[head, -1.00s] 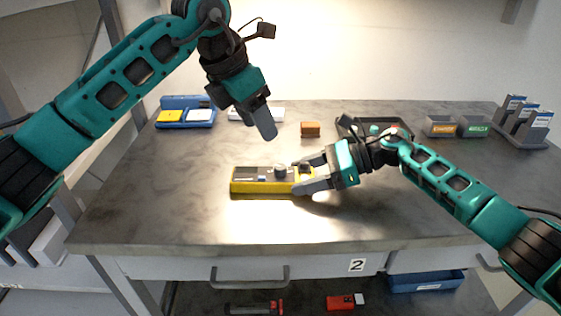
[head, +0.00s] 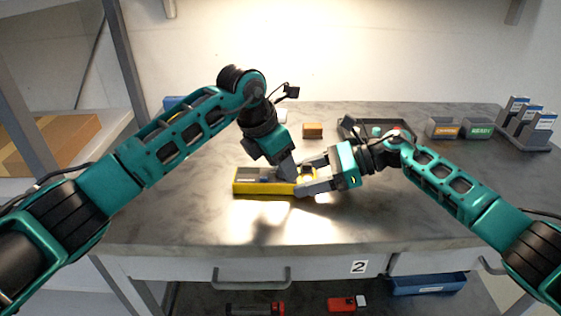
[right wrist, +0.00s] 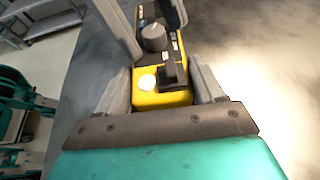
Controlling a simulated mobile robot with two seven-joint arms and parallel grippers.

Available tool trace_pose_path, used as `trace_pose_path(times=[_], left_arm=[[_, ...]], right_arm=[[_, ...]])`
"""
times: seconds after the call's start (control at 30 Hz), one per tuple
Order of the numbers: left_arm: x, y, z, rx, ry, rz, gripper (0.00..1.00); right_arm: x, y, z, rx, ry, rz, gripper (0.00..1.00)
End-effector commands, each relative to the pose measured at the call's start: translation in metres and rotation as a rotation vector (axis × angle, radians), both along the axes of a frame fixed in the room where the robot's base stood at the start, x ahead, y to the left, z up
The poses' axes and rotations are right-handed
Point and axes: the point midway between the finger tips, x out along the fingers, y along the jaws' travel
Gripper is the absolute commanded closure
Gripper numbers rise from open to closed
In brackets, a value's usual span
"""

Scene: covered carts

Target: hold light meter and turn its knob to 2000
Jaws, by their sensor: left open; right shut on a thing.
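The yellow light meter (head: 262,188) with a dark face lies on the grey table in the head view. My right gripper (head: 307,180) is shut on its right end. In the right wrist view the jaws (right wrist: 165,85) straddle the meter's yellow end (right wrist: 160,98), which bears a white disc. The grey round knob (right wrist: 154,37) shows beyond that end in the right wrist view. My left gripper (head: 289,172) is open and points down at the knob area, hiding the knob in the head view. Whether its fingers touch the knob I cannot tell.
A small orange block (head: 312,130) and a dark tray (head: 350,128) stand behind the meter. The table front is clear.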

Motion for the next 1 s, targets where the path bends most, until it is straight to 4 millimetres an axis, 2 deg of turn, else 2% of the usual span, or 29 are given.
trace_pose_path(times=[0.1,0.67,1.0], left_arm=[[-0.0001,-0.0002,0.0001,0.000,0.000,0.000,0.47],[-0.0002,-0.0001,0.0008,-0.001,-0.001,0.000,1.00],[0.0003,0.0002,0.0011,0.001,0.000,-0.042,1.00]], right_arm=[[0.0002,0.0001,0.0005,0.001,0.000,0.000,0.71],[0.0001,0.0001,0.0006,0.001,-0.001,0.000,0.71],[0.0001,0.0001,0.0006,0.001,-0.001,0.000,0.71]])
